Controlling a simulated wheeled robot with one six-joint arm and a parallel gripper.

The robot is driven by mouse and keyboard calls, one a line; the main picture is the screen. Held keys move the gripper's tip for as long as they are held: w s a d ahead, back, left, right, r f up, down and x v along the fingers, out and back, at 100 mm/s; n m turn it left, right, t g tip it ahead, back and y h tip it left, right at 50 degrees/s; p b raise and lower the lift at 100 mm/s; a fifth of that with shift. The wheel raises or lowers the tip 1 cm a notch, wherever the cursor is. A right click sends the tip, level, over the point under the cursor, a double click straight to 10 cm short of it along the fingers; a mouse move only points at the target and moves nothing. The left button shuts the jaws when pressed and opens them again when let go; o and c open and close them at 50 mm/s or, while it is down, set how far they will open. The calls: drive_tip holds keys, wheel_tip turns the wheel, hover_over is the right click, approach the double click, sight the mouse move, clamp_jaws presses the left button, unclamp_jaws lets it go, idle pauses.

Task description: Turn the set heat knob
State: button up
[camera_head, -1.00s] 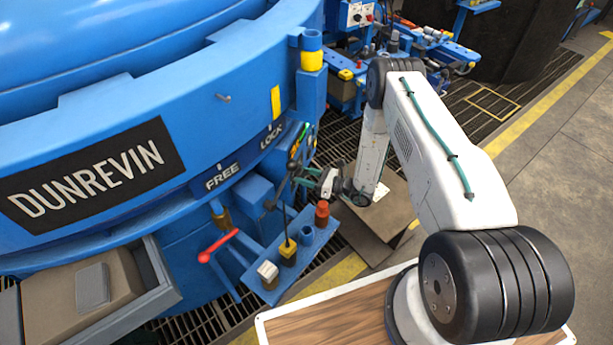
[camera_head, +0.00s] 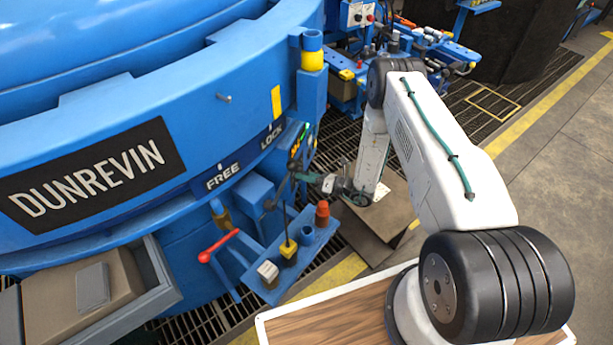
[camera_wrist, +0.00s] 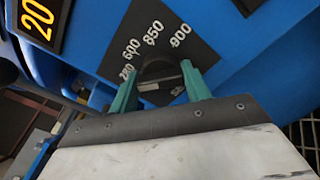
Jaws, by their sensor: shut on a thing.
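The set heat knob (camera_wrist: 160,72) is a dark round knob on a black dial plate (camera_wrist: 190,52) marked with numbers such as 600, 850 and 900, in the wrist view. My gripper (camera_wrist: 160,88) has its two green fingers on either side of the knob and is shut on it. Part of the knob is hidden behind the fingers and the wrist. In the head view my gripper (camera_head: 300,178) is at the blue furnace's side, near the LOCK marking, and the knob cannot be made out there.
A yellow-on-black display (camera_wrist: 42,18) sits left of the dial. In the head view, a red-handled lever (camera_head: 218,245) and a blue shelf (camera_head: 305,255) with small items stand below my gripper. A grey drawer (camera_head: 95,290) is at lower left. Open floor (camera_head: 560,150) lies to the right.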

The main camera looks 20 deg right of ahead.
drive_tip(key=m, duration=0.9)
drive_tip(key=shift+d, duration=0.1)
drive_tip(key=m, duration=0.4)
drive_tip(key=shift+m, duration=0.4)
drive_tip(key=shift+c, duration=0.2)
drive_tip(key=shift+m, duration=2)
drive_tip(key=o, duration=1)
drive_tip(key=shift+d, duration=0.1)
